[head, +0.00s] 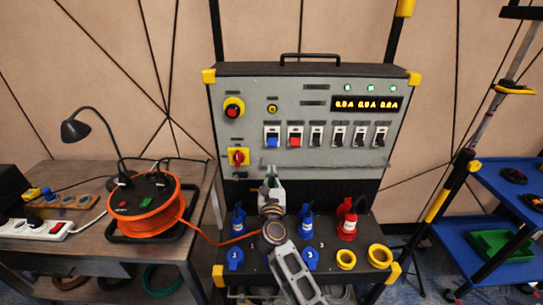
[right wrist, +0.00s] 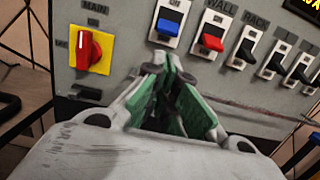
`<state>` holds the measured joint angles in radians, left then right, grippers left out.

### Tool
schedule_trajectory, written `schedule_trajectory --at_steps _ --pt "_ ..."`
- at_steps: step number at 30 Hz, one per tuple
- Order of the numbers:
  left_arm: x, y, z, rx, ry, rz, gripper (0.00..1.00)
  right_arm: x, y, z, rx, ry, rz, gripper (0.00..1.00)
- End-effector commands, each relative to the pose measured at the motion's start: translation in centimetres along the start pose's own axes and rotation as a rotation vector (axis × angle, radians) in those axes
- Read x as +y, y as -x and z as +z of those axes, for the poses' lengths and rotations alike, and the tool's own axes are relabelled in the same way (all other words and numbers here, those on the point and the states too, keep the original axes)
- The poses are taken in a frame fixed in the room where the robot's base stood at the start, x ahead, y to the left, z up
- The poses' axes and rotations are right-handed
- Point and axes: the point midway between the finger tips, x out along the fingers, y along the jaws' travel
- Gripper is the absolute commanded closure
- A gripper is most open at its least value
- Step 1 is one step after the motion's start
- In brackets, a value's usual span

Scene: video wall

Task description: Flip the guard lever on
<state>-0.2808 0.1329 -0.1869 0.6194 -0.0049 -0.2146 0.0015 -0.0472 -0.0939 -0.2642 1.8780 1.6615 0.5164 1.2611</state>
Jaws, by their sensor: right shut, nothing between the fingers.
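The front panel (head: 310,160) carries a row of lever switches. In the right wrist view, a blue lever (right wrist: 168,27) is at the left of the row, then a red lever (right wrist: 212,42) under the label WALL, then a black lever (right wrist: 246,52) under RACK. I cannot read a guard label. The blue lever also shows in the head view (head: 272,141), as does the red lever (head: 294,141). My right gripper (head: 271,172) is shut and empty, its green-padded fingertips (right wrist: 168,62) just below the blue lever, with no visible contact. My left gripper is out of view.
A red rotary knob (right wrist: 88,48) on a yellow plate, marked MAIN, sits left of the fingers. Blue plugs and a red plug (head: 347,222) stand on the ledge below. An orange cable reel (head: 150,210) is on the left table; a blue cart (head: 500,190) stands right.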

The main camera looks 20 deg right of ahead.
Motion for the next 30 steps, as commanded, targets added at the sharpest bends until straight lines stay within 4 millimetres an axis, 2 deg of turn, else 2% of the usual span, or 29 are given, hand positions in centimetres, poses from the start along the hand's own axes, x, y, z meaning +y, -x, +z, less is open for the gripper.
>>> schedule_trajectory --at_steps 16,30 --pt "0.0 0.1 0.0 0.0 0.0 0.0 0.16 0.0 -0.5 0.0 -0.001 0.001 0.001 1.0" --pt "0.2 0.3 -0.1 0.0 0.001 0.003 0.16 0.1 -4.0 0.1 -0.001 0.002 0.002 1.0"
